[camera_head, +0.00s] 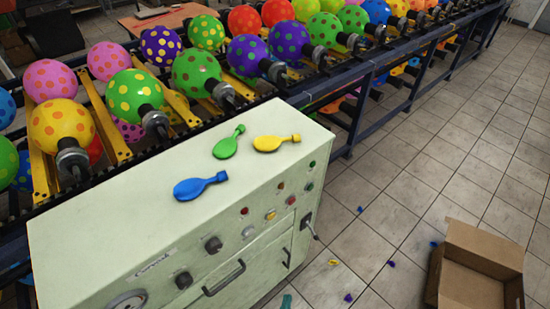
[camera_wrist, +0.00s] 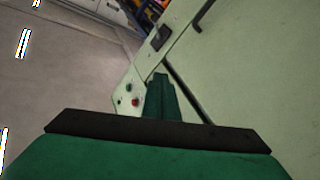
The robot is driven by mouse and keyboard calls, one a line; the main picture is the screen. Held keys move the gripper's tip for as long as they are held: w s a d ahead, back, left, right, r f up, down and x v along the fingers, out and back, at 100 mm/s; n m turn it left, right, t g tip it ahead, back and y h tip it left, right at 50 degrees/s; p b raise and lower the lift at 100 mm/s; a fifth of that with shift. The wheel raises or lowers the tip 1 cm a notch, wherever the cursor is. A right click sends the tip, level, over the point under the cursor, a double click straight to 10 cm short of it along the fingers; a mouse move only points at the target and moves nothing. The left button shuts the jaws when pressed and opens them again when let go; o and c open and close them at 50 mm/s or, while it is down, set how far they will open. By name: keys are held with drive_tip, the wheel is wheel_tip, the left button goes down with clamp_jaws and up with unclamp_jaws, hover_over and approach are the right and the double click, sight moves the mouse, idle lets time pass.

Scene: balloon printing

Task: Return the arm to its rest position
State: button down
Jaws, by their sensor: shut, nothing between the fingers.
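My gripper (camera_wrist: 162,98) shows at the bottom middle of the wrist view, with its dark green fingers together and nothing visible between them. Behind its fingertips is the pale green cabinet (camera_wrist: 245,65), with a red button and green buttons just left of the fingers. In the head view my arm is not clearly seen. A small teal piece (camera_head: 286,301) shows at the bottom edge beside the cabinet, and I cannot tell what it is. Blue (camera_head: 199,186), green (camera_head: 229,143) and yellow (camera_head: 276,143) flat balloons lie on the cabinet top, apart from one another.
An open cardboard box (camera_head: 477,269) stands on the tiled floor at the lower right, with small coloured scraps scattered near it. A conveyor rack (camera_head: 372,68) of dotted balloons runs behind the cabinet. The floor between cabinet and box is mostly clear.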

drive_tip(key=s+a+r+m+g+y, duration=0.1)
drive_tip(key=s+a+r+y, duration=0.1)
drive_tip(key=s+r, duration=0.6)
drive_tip(key=s+a+r+m+g+y, duration=0.1)
drive_tip(key=s+r, duration=0.7)
drive_tip(key=r, duration=0.9)
drive_tip(key=shift+a+r+m+g+y, duration=0.25)
drive_tip(key=shift+a+m+g+y, duration=0.25)
drive_tip(key=shift+g, duration=0.3)
drive_tip(key=shift+d, duration=0.1)
